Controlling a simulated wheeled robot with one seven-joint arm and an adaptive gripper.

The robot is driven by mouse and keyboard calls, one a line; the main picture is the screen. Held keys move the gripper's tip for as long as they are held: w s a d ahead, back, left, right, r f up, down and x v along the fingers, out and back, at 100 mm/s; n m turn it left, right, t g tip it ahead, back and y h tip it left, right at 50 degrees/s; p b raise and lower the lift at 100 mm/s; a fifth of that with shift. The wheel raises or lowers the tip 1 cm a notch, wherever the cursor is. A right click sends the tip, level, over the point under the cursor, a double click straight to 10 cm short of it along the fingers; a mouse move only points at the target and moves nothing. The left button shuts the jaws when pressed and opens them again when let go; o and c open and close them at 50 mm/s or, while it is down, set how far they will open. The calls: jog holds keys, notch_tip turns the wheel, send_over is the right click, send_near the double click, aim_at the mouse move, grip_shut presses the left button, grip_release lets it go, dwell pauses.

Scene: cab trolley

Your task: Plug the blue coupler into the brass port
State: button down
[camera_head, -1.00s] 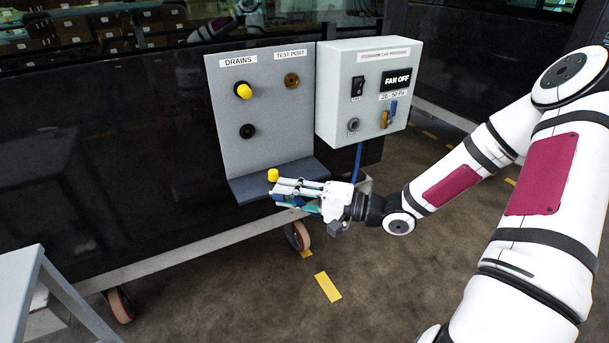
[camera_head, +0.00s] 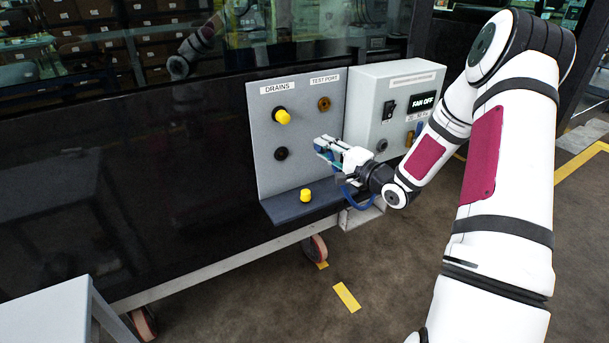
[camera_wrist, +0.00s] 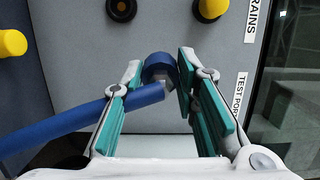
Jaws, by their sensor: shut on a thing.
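My gripper (camera_head: 322,147) is in front of the grey panel, below and close to the brass port (camera_head: 323,103), which sits under the TEST PORT label. In the wrist view my gripper (camera_wrist: 161,74) is shut on the blue coupler (camera_wrist: 158,65), a short cylinder between the fingertips. A blue hose (camera_wrist: 80,122) runs from it towards the lower left. The coupler appears apart from the port. In the wrist view the brass port is hidden, apparently behind the finger beside the TEST PORT label.
The panel (camera_head: 262,180) also bears a yellow-capped drain (camera_head: 282,117) and a black drain port (camera_head: 281,154). A yellow cap (camera_head: 305,195) stands on the dark shelf (camera_head: 285,211). The grey control box (camera_head: 365,105) is close on the right of my gripper.

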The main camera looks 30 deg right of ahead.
jog(key=w+d+r+m+h+p, duration=0.1)
jog(key=d+r+m+h, duration=0.1)
jog(key=d+r, duration=0.5)
jog(key=shift+w+r+t+h, duration=0.15)
jog(key=shift+w+t+h, duration=0.15)
jog(key=shift+h, duration=0.6)
jog(key=shift+w+b, duration=1.5)
jog(key=shift+w, duration=1.4)
jog(key=shift+p, duration=0.95)
jog(key=shift+w, duration=0.55)
